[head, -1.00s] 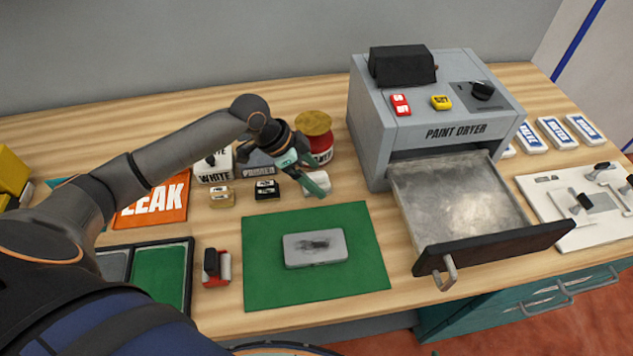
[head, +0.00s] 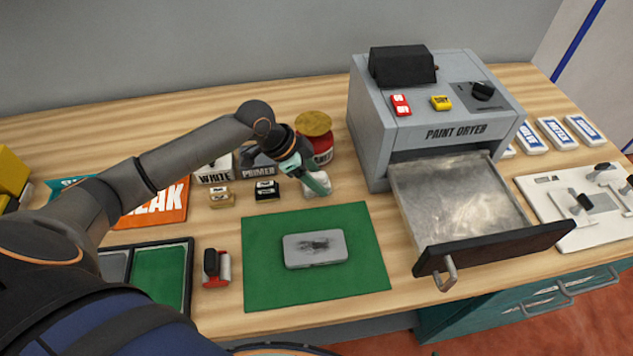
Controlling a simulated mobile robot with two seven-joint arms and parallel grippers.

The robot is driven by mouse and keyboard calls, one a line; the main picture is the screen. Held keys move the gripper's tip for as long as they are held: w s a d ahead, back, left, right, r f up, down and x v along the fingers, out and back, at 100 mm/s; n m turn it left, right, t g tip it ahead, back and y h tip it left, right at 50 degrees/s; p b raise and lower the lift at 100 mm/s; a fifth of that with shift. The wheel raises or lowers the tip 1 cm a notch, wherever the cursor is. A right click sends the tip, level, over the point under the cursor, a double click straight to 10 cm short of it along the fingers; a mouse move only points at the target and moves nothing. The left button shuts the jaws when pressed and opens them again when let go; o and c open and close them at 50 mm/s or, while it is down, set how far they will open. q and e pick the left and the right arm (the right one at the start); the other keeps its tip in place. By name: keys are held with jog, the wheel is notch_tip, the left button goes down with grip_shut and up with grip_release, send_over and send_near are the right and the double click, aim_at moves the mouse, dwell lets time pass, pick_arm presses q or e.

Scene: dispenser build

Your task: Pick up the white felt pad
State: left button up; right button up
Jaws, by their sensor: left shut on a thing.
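The white felt pad (head: 313,192) is a small pale block on the wood table, just behind the green mat, partly hidden by my left gripper. My left gripper (head: 322,187), with green fingers, reaches down from the left and is shut on the pad. The pad looks to be at or very near table height; I cannot tell if it is lifted. My right gripper is not in view.
A grey plate (head: 315,249) lies on the green mat (head: 362,267).

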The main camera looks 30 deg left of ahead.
aim_at(322, 173)
pick_arm(q)
grip_shut()
jog(key=shift+r, duration=0.45)
notch_tip(322, 173, up, 2)
jog(key=shift+w+r, duration=0.1)
jog(key=shift+r, duration=0.05)
jog(key=s+d+r, duration=0.1)
jog(key=s+r, duration=0.8)
jog(key=s, duration=0.5)
jog(key=shift+d+r+p, duration=0.4)
jog(key=shift+p, duration=0.05)
